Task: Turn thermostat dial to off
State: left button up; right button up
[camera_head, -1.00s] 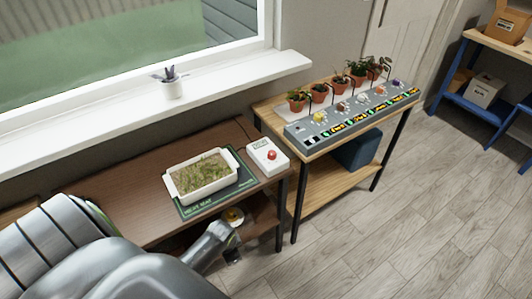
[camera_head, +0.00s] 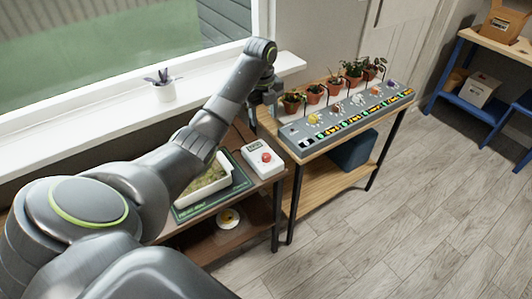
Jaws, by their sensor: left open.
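The thermostat is a white box (camera_head: 254,148) with a small dark display at its back and a red round dial (camera_head: 266,157) on top. It sits at the right end of the brown table, beside the green heat mat (camera_head: 240,178). I cannot read the dial's setting. My left gripper (camera_head: 265,112) is open, above and behind the thermostat near the left end of the plant bench, apart from the dial. Its fingers are dark and small, partly hidden by the wrist. My right gripper is not in view.
A white seedling tray (camera_head: 208,190) stands on the mat, partly hidden by my left arm. A grey panel (camera_head: 345,122) with coloured knobs lies before several potted plants (camera_head: 354,75) on the bench. The floor at right is clear.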

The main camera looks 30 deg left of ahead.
pick_arm(q)
jog(key=b, duration=0.2)
send_near(266, 155)
notch_tip(266, 155, down, 9)
jog(key=shift+w+d, duration=0.1)
jog(key=shift+d, duration=0.05)
jog(key=shift+p, duration=0.3)
jog(key=c, duration=1)
